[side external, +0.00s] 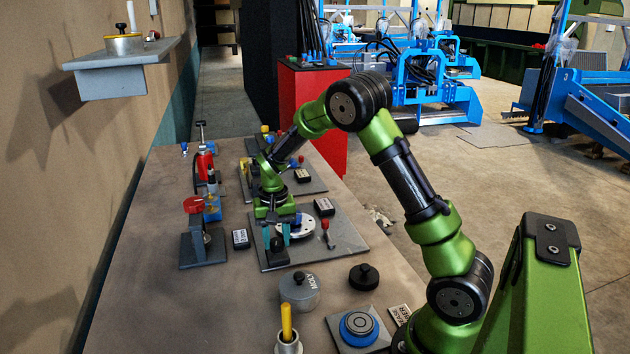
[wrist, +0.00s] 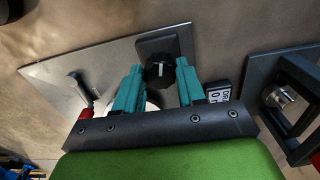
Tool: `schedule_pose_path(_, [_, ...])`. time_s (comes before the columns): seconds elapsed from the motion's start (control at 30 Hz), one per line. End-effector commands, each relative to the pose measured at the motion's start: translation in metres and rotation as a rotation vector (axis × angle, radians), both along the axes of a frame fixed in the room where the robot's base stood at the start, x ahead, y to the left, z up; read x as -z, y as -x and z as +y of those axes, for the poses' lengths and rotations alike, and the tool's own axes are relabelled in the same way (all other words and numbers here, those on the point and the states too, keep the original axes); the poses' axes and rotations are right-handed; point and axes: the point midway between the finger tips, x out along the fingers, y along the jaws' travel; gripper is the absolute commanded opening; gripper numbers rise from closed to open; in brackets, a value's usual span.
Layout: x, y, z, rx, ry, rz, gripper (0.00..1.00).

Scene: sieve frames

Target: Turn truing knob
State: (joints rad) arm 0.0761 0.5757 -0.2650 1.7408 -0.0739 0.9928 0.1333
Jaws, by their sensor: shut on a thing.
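The truing knob appears to be the small black round knob with a white mark (wrist: 161,75), on a dark block at the edge of a grey plate. In the side view the knob (side external: 278,246) is partly hidden by the fingers. My gripper (side external: 282,231) points down over the plate. In the wrist view my gripper (wrist: 159,66) has its two teal fingers on either side of the knob, shut on it. A pale disc (side external: 297,227) sits on the same plate beside the fingers; it is mostly hidden in the wrist view.
The grey plate (side external: 347,239) also carries a red-handled lever (side external: 327,234). A dark bracket stand (side external: 193,250) and a label block (side external: 240,239) stand to the left. A MOLY pot (side external: 298,291) and black-knobbed disc (side external: 364,275) are in front. The table's left front is clear.

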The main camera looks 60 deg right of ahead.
Motion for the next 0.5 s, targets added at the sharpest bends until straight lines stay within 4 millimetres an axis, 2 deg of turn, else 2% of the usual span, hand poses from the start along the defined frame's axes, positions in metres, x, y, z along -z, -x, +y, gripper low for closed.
schedule_pose_path(0.07, [-0.0014, 0.0001, 0.0001, 0.002, -0.001, 0.0, 0.09])
schedule_pose_path(0.1, [-0.0013, 0.0001, 0.0001, 0.002, -0.001, 0.0, 0.42])
schedule_pose_path(0.23, [-0.001, 0.0001, 0.0001, 0.0, -0.001, 0.0, 0.62])
schedule_pose_path(0.27, [-0.0009, 0.0001, 0.0001, 0.0, -0.001, -0.001, 0.65])
schedule_pose_path(0.5, [-0.0006, 0.0001, 0.0001, -0.001, 0.0, 0.0, 0.65])
